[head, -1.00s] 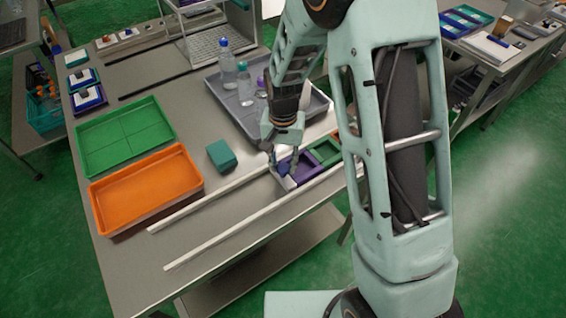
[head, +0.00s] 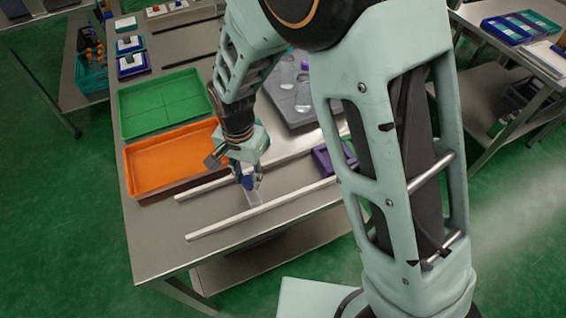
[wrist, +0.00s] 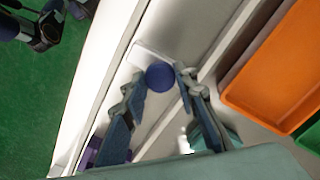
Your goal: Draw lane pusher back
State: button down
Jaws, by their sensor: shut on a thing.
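The lane pusher is a pale plate (head: 254,198) with a round blue knob (wrist: 160,77). It sits between the two white rails of the lane, toward the lane's left end. My gripper (head: 248,182) is shut on the blue knob, with a finger on each side of it. In the wrist view the plate (wrist: 148,54) shows just beyond the knob. The near rail (head: 262,209) and the far rail (head: 205,186) run on both sides. A purple tray (head: 322,161) lies in the lane to the right, apart from the pusher. My arm hides the lane further right.
An orange tray (head: 165,188) and a green tray (head: 125,128) lie left of the far rail. A grey tray with clear bottles (head: 303,96) stands behind the lane. The lane's left end looks clear.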

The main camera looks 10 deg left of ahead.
jog(key=s+a, duration=0.3)
jog(key=a, duration=0.1)
jog(key=s+a, duration=0.3)
jog(key=a, duration=0.2)
jog(key=s+a, duration=0.3)
jog(key=a, duration=0.2)
jog(key=shift+s+b, duration=0.25)
jog(key=shift+b, duration=0.1)
jog(key=c, duration=1.5)
grip_release()
jog(key=shift+s+a, duration=0.1)
jog(key=shift+c, duration=0.2)
notch_tip(320, 180, up, 12)
